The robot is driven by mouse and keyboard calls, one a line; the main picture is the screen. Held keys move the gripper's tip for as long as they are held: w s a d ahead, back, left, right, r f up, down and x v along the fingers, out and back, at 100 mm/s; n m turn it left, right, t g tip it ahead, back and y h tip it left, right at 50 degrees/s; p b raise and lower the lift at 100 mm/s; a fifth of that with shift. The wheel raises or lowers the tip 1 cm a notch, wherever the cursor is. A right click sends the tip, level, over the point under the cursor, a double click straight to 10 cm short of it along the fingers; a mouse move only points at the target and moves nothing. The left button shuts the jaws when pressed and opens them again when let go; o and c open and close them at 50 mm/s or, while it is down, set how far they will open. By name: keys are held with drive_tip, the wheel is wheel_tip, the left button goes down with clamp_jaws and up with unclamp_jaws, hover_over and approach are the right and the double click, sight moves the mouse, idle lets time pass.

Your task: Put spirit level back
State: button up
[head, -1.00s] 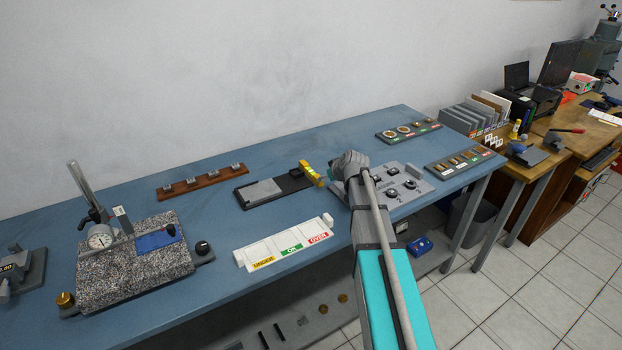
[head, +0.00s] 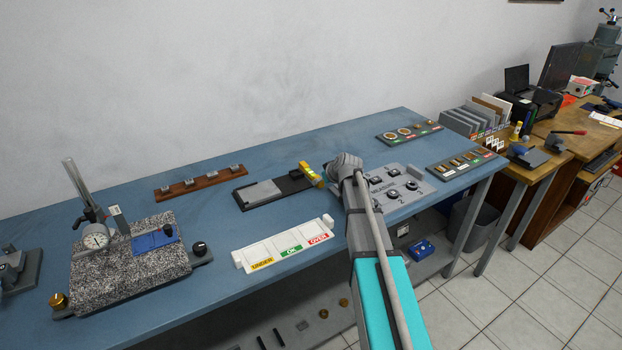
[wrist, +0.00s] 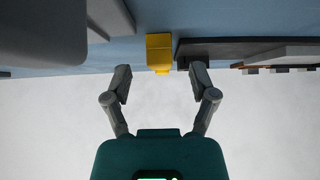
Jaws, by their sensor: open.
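The yellow spirit level (head: 311,175) is at the right end of a dark base plate (head: 292,184) on the blue bench. In the wrist view the yellow level (wrist: 160,45) shows end-on beside the dark plate, centred across the opening between my fingertips. My gripper (wrist: 161,72) is open and empty, its two fingers apart on either side of the level's line. I cannot tell how far the tips are from it. In the head view my forearm and wrist hide the fingers, just right of the level.
A grey measuring panel (head: 408,195) with knobs is right of my wrist. A white UNDER/OK/OVER tray (head: 262,252) lies nearer the front edge. A brown rack (head: 170,191) and a granite stand (head: 120,275) are to the left. Bare bench (head: 225,225) lies between them.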

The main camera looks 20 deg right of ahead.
drive_tip(key=shift+b+x, duration=0.55)
drive_tip(key=shift+x, duration=0.6)
drive_tip(key=shift+c, duration=0.2)
clamp_jaws()
